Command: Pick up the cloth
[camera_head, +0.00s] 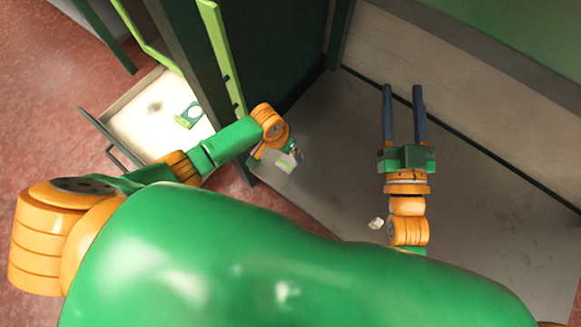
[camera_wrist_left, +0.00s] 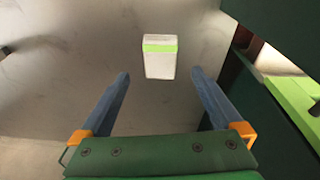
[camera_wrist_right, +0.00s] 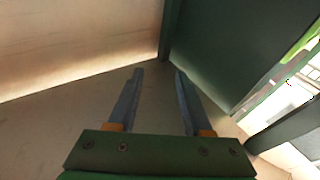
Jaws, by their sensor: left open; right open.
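No thing in view is plainly a cloth. A small pale crumpled piece (camera_head: 376,223) lies on the grey surface beside my right arm and may be cloth. A white block-like item with a green band (camera_wrist_left: 160,57) lies on the grey surface ahead of my left gripper (camera_wrist_left: 158,85), between the lines of its open fingers and apart from them. That item also shows in the head view (camera_head: 280,163), by my left wrist, which partly hides the left gripper. My right gripper (camera_head: 404,92) is open and empty over the grey surface, and its open fingers show in the right wrist view (camera_wrist_right: 158,75).
An open drawer (camera_head: 125,108) at the left holds a green and white item (camera_head: 187,115). A dark green cabinet panel (camera_head: 270,45) with a light green edge stands between it and the grey surface (camera_head: 335,190). A pale wall (camera_head: 450,75) runs behind. The grey surface is mostly bare.

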